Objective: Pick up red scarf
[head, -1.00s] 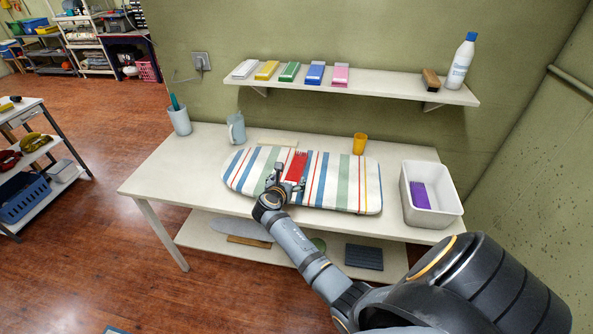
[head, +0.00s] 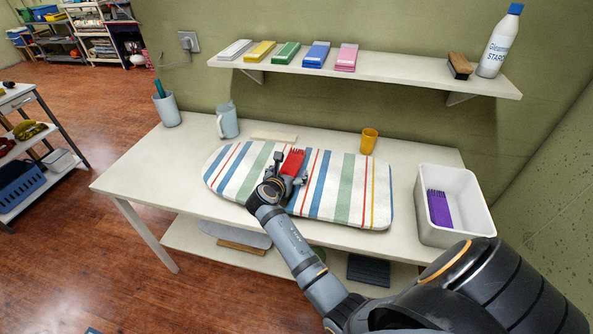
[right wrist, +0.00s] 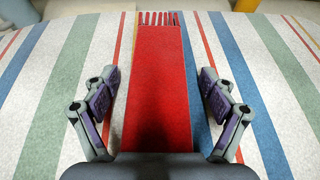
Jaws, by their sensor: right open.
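The red scarf (head: 292,163) lies flat on the striped ironing board (head: 345,190), with its fringe at the far end. It also shows in the right wrist view (right wrist: 162,80), running from the fringe at the top down to my wrist, which hides its near end. My right gripper (head: 288,170) is over the scarf in the head view. In the right wrist view its two fingers (right wrist: 162,95) are spread wide, one on each side of the scarf, with nothing between them held. My left gripper is not in view.
A white bin (head: 455,205) with a purple fringed cloth (head: 439,208) stands at the table's right end. A yellow cup (head: 368,141), a blue-grey mug (head: 228,121) and a pen cup (head: 167,109) stand behind and left. A shelf (head: 400,76) hangs above.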

